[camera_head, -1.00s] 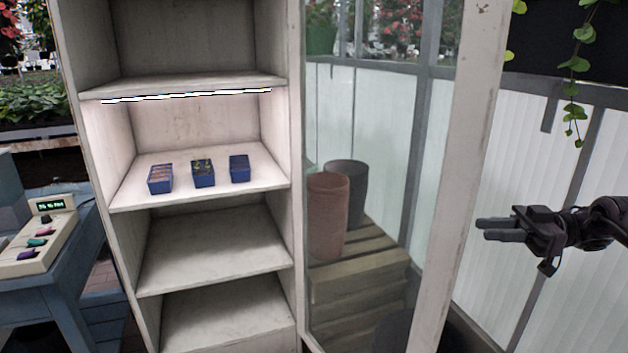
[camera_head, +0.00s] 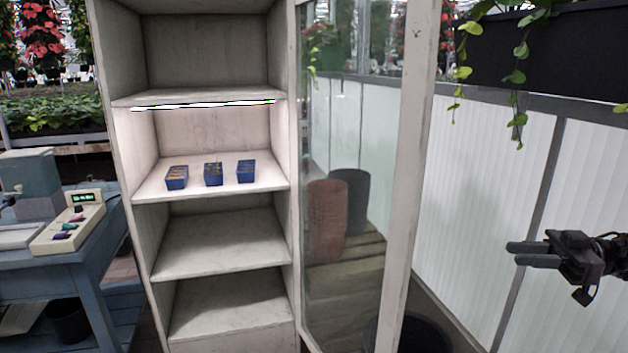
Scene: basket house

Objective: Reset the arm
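My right gripper (camera_head: 535,254) is at the right side of the head view, in the air in front of the white wall panels and pointing left. Its two dark fingers look close together, and nothing shows between them; whether they touch is hard to tell. My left gripper is not in view. A white cabinet (camera_head: 285,220) stands left of centre, well to the left of the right gripper. Its glass door (camera_head: 345,130) stands open to the right.
Three small blue trays (camera_head: 213,175) sit on the lit shelf (camera_head: 150,190). A blue table (camera_head: 95,270) with a control box (camera_head: 70,228) is at the left. A dark planter (camera_head: 560,55) with trailing leaves hangs at upper right. A dark round bin (camera_head: 415,335) is low behind the door.

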